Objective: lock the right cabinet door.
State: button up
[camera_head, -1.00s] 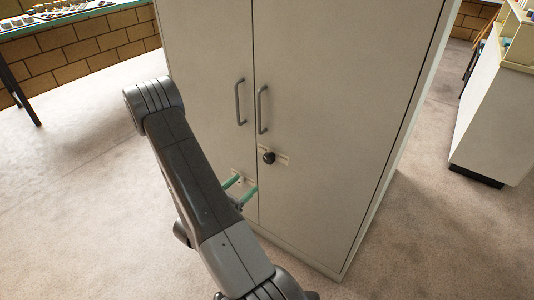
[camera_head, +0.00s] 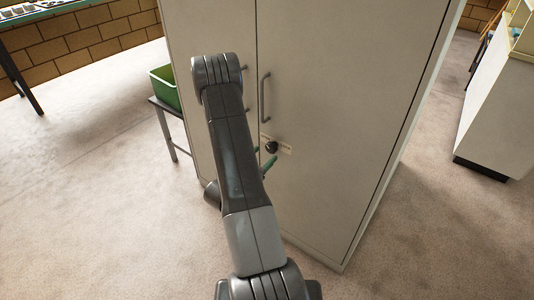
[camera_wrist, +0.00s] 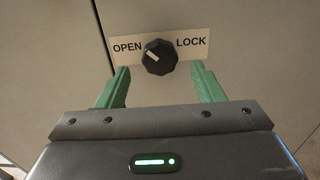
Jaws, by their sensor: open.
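The right cabinet door (camera_head: 345,110) is shut flat and has a vertical bar handle (camera_head: 263,97). Below the handle is a black round knob (camera_head: 271,147) on a pale label plate (camera_head: 286,149). In the wrist view the knob (camera_wrist: 159,57) sits between the words OPEN on the left and LOCK on the right. Its white pointer mark points up and left, toward OPEN. My gripper (camera_wrist: 162,80) is open, its green fingers on either side of and just below the knob. I cannot tell whether they touch the door.
A green bin (camera_head: 165,88) stands on a small dark table left of the cabinet. A white counter (camera_head: 497,105) stands at the right, apart from the cabinet. The carpet (camera_head: 70,190) at the left is clear.

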aim_at(271, 147)
jog(key=shift+x, duration=1.45)
grip_shut()
